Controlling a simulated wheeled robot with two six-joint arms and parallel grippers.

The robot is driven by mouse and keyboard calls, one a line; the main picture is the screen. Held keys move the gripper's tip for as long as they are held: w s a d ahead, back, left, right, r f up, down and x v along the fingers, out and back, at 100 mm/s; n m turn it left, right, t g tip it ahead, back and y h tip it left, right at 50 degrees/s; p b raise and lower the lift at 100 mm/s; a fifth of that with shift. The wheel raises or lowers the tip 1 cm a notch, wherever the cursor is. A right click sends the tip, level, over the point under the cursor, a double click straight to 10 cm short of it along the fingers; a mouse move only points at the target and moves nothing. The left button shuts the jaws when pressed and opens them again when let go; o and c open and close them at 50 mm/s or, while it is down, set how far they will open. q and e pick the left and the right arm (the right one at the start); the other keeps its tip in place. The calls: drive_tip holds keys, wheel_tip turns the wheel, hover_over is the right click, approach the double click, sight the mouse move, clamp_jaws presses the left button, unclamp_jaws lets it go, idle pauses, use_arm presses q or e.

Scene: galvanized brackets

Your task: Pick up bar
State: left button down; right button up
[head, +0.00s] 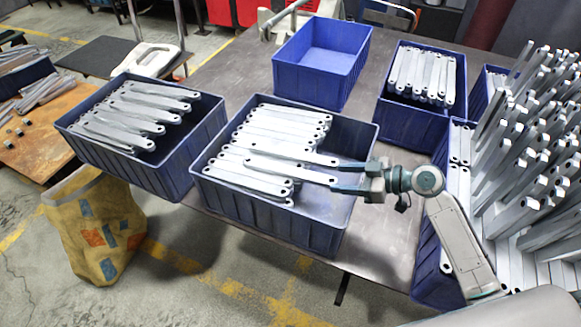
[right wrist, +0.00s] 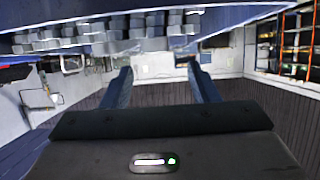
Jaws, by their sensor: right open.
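Galvanized grey bars (head: 285,128) lie stacked in the middle blue crate (head: 338,213). One bar (head: 288,170) lies on top, its right end beside the fingertips of my right gripper (head: 337,177). That gripper reaches over the crate's right part from the right, fingers apart and pointing left. In the right wrist view, the gripper (right wrist: 159,72) is open with nothing between its fingers. A row of bar ends (right wrist: 110,30) shows past the fingertips there. I cannot tell whether a finger touches the top bar. My left gripper is not in view.
A left crate (head: 180,170) and a back right crate (head: 420,118) hold more bars. A blue crate (head: 315,62) at the back is empty. Many upright bars (head: 535,140) crowd the right side. Bare table (head: 385,220) shows right of the middle crate.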

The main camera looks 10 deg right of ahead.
sight(308, 174)
drive_tip(key=shift+p+x, duration=0.35)
drive_tip(key=shift+x, duration=0.8)
drive_tip(key=shift+w+a+f, duration=0.15)
drive_tip(key=shift+w, duration=0.15)
drive_tip(key=p+x, duration=0.2)
drive_tip(key=x, duration=0.1)
drive_tip(key=p+x, duration=0.1)
drive_tip(key=shift+w+a+r, duration=0.15)
drive_tip(key=shift+a+r, duration=0.05)
drive_tip(key=shift+r, duration=0.05)
drive_tip(key=shift+w+a+f+p, duration=0.25)
drive_tip(key=shift+a+f+p, duration=0.05)
drive_tip(key=shift+a+f, duration=0.1)
drive_tip(key=shift+d, duration=0.1)
clamp_jaws()
